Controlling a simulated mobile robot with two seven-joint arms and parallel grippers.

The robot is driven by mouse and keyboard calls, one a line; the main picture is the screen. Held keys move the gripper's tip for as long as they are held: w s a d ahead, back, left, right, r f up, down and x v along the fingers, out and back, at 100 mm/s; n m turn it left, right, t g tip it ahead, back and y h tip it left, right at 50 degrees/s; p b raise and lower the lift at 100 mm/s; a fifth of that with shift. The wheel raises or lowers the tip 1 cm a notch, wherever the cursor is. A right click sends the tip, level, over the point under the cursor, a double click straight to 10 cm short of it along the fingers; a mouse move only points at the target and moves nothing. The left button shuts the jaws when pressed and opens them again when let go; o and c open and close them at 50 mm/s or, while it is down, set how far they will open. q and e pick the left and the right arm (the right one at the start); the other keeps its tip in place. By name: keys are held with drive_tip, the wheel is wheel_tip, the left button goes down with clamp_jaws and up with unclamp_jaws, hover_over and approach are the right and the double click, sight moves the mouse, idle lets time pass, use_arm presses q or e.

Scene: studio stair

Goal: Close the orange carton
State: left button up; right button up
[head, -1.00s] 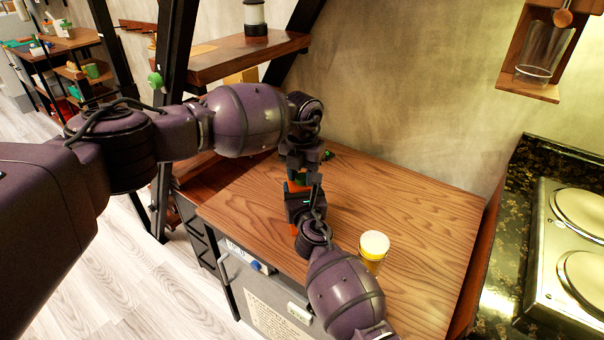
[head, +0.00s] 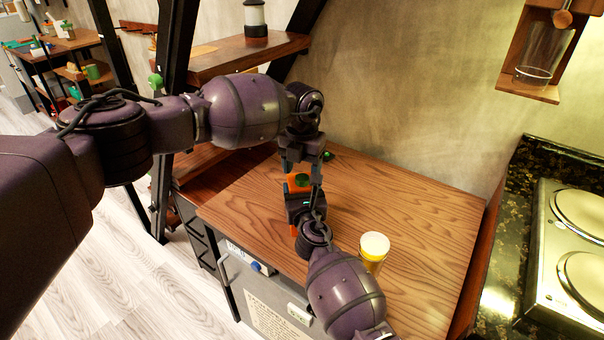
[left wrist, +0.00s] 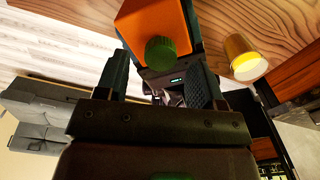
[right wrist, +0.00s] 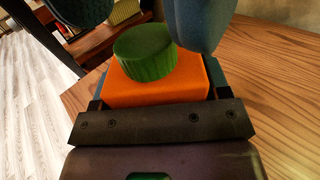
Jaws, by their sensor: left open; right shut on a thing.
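My right gripper (head: 300,203) is shut on the carton's sides. In the right wrist view the carton (right wrist: 160,90) is between the fingers, and the cap (right wrist: 145,53) sits on its top; I cannot tell how tightly. My left gripper (head: 301,170) is open just above, its fingers apart on either side of the cap. The left wrist view shows the carton (left wrist: 153,22) and the cap (left wrist: 161,56) between the open fingers, with the cap apparently clear of them.
A stove (head: 575,220) is at right. The table's right half is mostly clear.

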use_arm(q)
wheel_tip(320, 180, up, 2)
drive_tip(key=shift+r, duration=0.2)
drive_tip(key=shift+c, duration=0.4)
drive_tip(key=shift+s+f, duration=0.1)
drive_tip(key=shift+f, duration=0.15)
drive_tip(key=shift+s+d+f+h, duration=0.3)
drive_tip(key=shift+s+d+f, duration=0.2)
drive_tip(key=shift+d, duration=0.2)
drive_tip(key=shift+d+r+h, duration=0.4)
drive_tip(key=shift+d+r, duration=0.05)
drive_tip(key=shift+d, duration=0.25)
drive_tip(key=r+n, duration=0.1)
drive_tip(key=a+r+n, duration=0.1)
drive_tip(key=n, duration=0.1)
drive_tip(key=w+r+n, duration=0.1)
drive_tip(key=r, duration=0.1)
drive_tip(key=shift+w+a+n+y, duration=0.1)
drive_tip(key=shift+a+n+y, duration=0.2)
drive_tip(key=shift+n, duration=0.1)
drive_tip(key=shift+a+n+y, duration=0.4)
drive_tip(key=shift+a+n, duration=0.15)
drive_tip(key=shift+n, duration=0.25)
